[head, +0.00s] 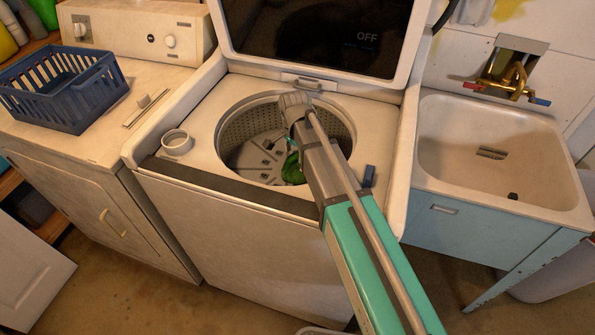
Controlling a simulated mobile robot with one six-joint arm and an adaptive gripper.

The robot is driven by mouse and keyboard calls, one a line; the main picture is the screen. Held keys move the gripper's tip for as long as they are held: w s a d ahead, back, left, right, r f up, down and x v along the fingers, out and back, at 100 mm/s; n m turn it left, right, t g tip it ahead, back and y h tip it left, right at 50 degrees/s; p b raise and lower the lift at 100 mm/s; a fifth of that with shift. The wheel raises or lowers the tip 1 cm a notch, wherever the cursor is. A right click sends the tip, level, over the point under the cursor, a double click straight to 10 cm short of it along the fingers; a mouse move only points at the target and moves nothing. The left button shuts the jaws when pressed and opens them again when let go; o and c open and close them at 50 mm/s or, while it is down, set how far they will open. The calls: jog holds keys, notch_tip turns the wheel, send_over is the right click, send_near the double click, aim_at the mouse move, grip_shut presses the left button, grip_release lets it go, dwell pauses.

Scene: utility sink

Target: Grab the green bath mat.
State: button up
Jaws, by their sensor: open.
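The green bath mat (292,170) lies inside the drum of the open top-loading washing machine. Only a small crumpled green part shows, and my arm hides some of it. My arm reaches in over the washer's front edge from the lower right. My gripper (291,147) is open and points down into the drum, close above the green mat. Its fingers are small and mostly hidden by my arm, so I cannot tell whether they touch the mat.
The washer's lid (315,35) stands raised behind the drum opening (232,128). A white cup-like container (177,142) and a small blue object (369,176) sit on the washer's top. A dryer with a blue basket (62,88) is left; a sink (495,160) is right.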

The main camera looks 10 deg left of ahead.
jog(key=shift+f+b, duration=0.4)
jog(key=shift+f, duration=0.2)
grip_shut()
dwell(0.4)
